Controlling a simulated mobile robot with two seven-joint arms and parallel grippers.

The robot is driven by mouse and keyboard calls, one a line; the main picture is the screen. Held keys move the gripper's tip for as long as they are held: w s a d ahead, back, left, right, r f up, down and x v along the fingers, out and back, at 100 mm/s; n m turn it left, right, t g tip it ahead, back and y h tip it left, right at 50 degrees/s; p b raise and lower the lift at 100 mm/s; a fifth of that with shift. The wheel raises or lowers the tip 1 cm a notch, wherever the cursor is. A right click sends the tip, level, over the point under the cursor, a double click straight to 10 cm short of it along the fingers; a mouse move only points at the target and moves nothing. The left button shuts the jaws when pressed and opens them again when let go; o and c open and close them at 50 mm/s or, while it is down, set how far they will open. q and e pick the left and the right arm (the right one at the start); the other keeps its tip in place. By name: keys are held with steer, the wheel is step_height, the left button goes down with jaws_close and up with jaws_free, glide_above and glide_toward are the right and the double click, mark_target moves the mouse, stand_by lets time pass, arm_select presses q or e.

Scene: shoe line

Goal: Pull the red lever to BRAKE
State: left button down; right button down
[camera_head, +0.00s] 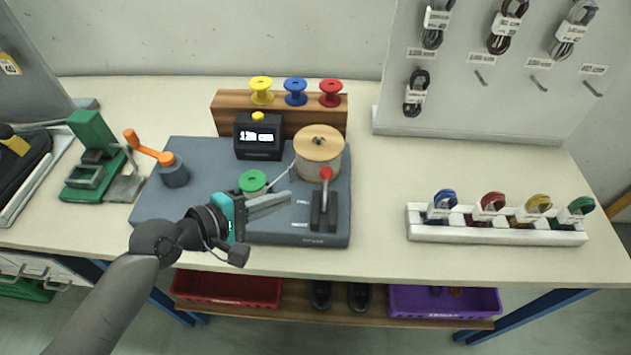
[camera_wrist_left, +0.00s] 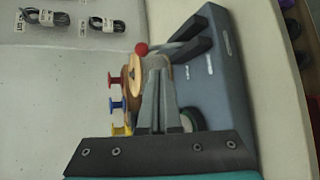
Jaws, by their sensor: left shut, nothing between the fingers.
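The red-knobbed lever (camera_head: 325,176) stands up from its dark slotted bracket (camera_head: 322,214) at the right front of the grey machine base (camera_head: 205,150). My left gripper (camera_head: 289,198) is shut and empty, just left of the lever, its fingers pointing at it. In the left wrist view the fingers (camera_wrist_left: 159,62) reach toward the red knob (camera_wrist_left: 141,48), which shows just beyond their tips. I cannot tell whether they touch. Small labels lie beside the bracket, too small to read. My right gripper is not in view.
A wooden reel (camera_head: 318,150) stands behind the lever, and a green spool (camera_head: 252,181) sits behind my left gripper. A counter box (camera_head: 258,137) and an orange-handled crank (camera_head: 150,148) are farther left. The table between the base and the white rack (camera_head: 497,236) is clear.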

mark_target(315, 194)
arm_select(q)
steer(key=shift+w+r+n, duration=0.2)
steer(key=shift+n, duration=0.2)
steer(key=b+x, duration=0.1)
steer(key=x, duration=0.9)
steer(key=shift+a, duration=0.1)
